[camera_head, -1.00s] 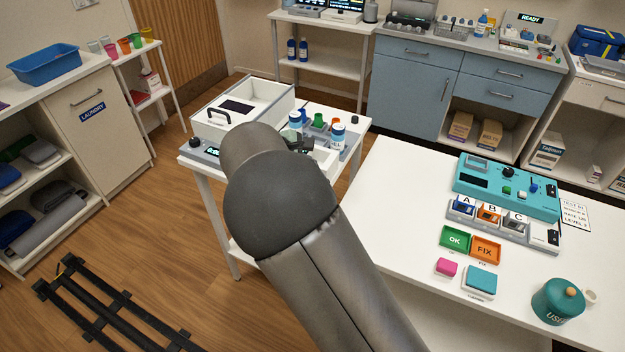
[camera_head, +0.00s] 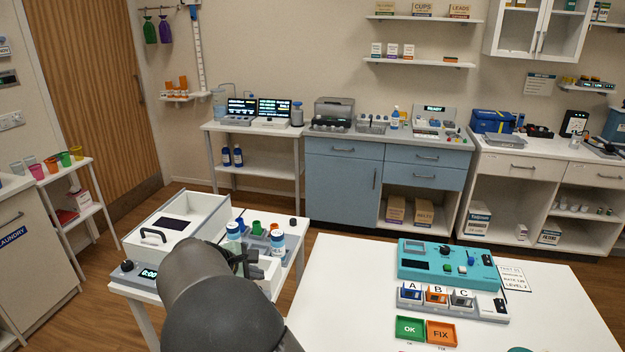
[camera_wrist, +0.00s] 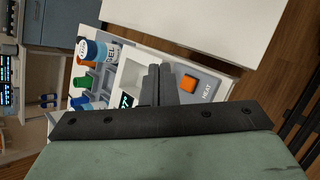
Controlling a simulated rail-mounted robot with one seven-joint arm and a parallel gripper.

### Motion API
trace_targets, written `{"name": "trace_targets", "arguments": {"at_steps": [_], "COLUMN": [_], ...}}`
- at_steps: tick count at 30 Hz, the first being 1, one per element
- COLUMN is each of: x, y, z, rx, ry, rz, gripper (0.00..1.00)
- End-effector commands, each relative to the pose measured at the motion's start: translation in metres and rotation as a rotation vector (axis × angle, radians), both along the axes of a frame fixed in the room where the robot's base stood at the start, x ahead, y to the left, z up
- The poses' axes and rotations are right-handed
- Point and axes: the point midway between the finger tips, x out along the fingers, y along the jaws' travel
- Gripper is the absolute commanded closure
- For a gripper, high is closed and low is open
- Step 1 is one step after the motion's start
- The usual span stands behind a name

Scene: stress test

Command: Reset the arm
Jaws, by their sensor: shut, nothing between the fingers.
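My arm rises from the bottom of the head view, and my dark gripper (camera_head: 246,264) is over the small white side table (camera_head: 145,291), partly hidden behind the arm. In the wrist view my gripper (camera_wrist: 157,70) shows two dark fingers pressed together with nothing between them. Beyond the fingers is a device with an orange button (camera_wrist: 188,84) marked HEAT and a small lit display (camera_wrist: 127,101). I cannot tell how high the fingertips are above it.
The side table also holds a white bin (camera_head: 172,222) and blue-labelled bottles (camera_head: 278,243) close to my gripper. A white table (camera_head: 345,300) at right bears a teal device (camera_head: 445,262) and green and orange trays. Blue cabinets (camera_head: 340,180) stand behind. Wooden floor lies between.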

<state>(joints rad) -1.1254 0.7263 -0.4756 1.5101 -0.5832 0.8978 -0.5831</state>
Motion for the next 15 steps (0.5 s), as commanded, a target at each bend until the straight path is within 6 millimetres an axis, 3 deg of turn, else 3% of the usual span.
{"name": "trace_targets", "arguments": {"at_steps": [4, 7, 12, 15], "x": [-0.004, -0.028, -0.103, -0.157], "y": [-0.082, -0.154, -0.252, -0.292], "z": [0.017, 0.03, 0.051, 0.059], "rx": [0.146, 0.297, 0.547, 0.675], "ry": [0.053, 0.099, 0.138, 0.134], "rz": [-0.226, -0.455, -0.847, -1.063], "gripper": [1.0, 1.0, 1.0, 1.0]}}
